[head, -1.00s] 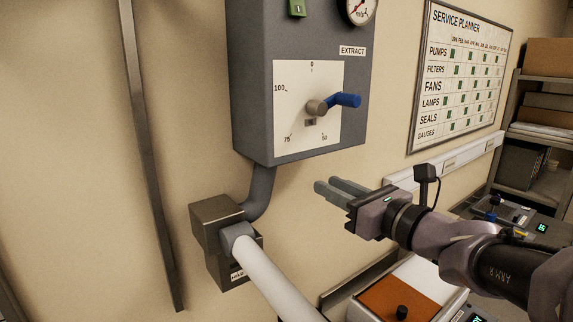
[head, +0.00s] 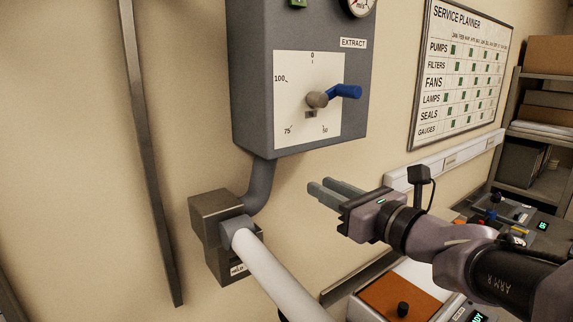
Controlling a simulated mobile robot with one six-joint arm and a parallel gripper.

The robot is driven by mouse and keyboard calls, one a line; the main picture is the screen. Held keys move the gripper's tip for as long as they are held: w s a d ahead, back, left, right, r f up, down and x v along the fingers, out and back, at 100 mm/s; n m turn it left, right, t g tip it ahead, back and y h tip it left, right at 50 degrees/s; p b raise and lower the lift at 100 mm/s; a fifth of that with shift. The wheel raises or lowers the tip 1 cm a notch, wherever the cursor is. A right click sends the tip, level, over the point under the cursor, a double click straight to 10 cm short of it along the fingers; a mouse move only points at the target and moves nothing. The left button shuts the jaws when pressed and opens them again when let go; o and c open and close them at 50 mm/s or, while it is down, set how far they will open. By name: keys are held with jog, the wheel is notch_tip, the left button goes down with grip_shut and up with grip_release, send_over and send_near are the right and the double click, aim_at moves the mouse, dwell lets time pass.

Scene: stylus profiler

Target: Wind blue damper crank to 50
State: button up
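The blue damper crank (head: 345,91) sticks out to the right from a grey-brown hub (head: 317,99) on a white dial plate (head: 285,120). The plate is on a grey wall box marked EXTRACT. Its marks read 0 at the top, 100 at upper left, 75 at lower left and 50 at lower right. A small dark pointer slot shows just below the hub; its exact reading cannot be told. My gripper (head: 332,192) is below the box, apart from the crank. Its two grey fingers point left, and no object shows between them. The finger gap is hard to judge.
A round gauge (head: 360,3) and green part (head: 298,3) top the box. A grey pipe (head: 262,185) runs down to a metal block (head: 212,222) with a white pipe. A bench with instruments (head: 400,295) lies below my arm. A shelf stands at right.

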jog(key=shift+w+d+f+b, duration=0.1)
jog(key=shift+f+b, duration=0.35)
jog(key=shift+f, duration=0.05)
jog(key=shift+f+b, duration=0.55)
jog(key=shift+f, duration=0.1)
jog(key=shift+f+b, duration=0.45)
jog(key=shift+b, duration=0.05)
jog(key=shift+s+a+f+b, duration=0.3)
jog(key=shift+a+f+b, duration=0.05)
jog(key=shift+f+b, duration=0.15)
